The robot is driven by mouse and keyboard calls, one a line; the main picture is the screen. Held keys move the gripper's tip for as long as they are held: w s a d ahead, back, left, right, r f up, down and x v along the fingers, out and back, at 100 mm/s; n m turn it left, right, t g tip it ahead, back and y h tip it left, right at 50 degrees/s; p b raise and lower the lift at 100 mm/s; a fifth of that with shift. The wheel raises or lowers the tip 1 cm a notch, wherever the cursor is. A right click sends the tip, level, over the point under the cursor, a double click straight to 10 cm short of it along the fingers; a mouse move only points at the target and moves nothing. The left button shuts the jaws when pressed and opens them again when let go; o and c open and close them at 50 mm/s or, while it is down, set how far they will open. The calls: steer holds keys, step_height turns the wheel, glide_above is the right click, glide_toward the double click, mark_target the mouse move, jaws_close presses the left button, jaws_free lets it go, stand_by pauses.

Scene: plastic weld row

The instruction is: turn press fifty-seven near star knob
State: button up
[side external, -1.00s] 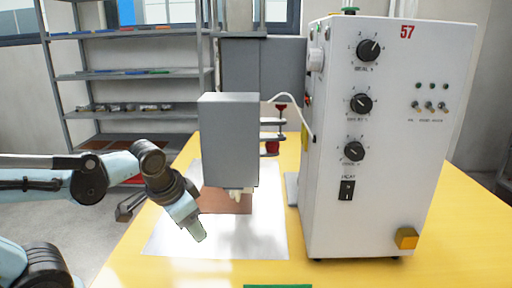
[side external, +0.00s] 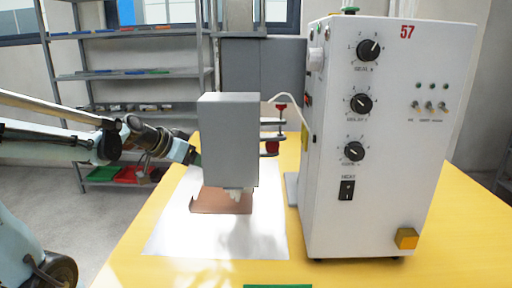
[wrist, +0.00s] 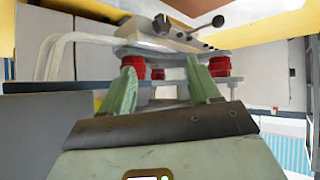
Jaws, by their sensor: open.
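Press fifty-seven has a white control cabinet (side external: 380,140) marked with a red 57, and a grey press head (side external: 230,140) to its left. Two red knobs, one upper (side external: 281,107) and one lower (side external: 271,148), show between head and cabinet. My gripper (side external: 196,158) points right at the head's left edge; its tips are partly hidden there. In the wrist view its two green fingers (wrist: 160,85) are apart with nothing held. Beyond them are a left red knob (wrist: 133,67) and a right red knob (wrist: 219,66) under a pale plate. I cannot tell which is the near star knob.
A copper-coloured piece (side external: 222,203) lies on a white sheet (side external: 175,235) on the yellow table (side external: 450,235). White hoses (wrist: 60,45) curve at the left of the wrist view. A lever with a dark ball (wrist: 217,21) stands out beyond the plate. Shelves (side external: 130,75) stand behind.

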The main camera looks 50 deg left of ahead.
steer(key=a+r+n+t+y, duration=0.1)
steer(key=a+r+t+y, duration=0.3)
steer(key=a+r+t, duration=0.45)
steer(key=shift+g, duration=0.65)
steer(key=x, duration=0.4)
steer(key=a+x, duration=0.1)
steer(key=x, duration=0.3)
steer(key=a+x, duration=0.1)
steer(key=x, duration=0.3)
steer(key=shift+a+r, duration=0.1)
steer(key=shift+r, duration=0.2)
steer(key=c, duration=0.9)
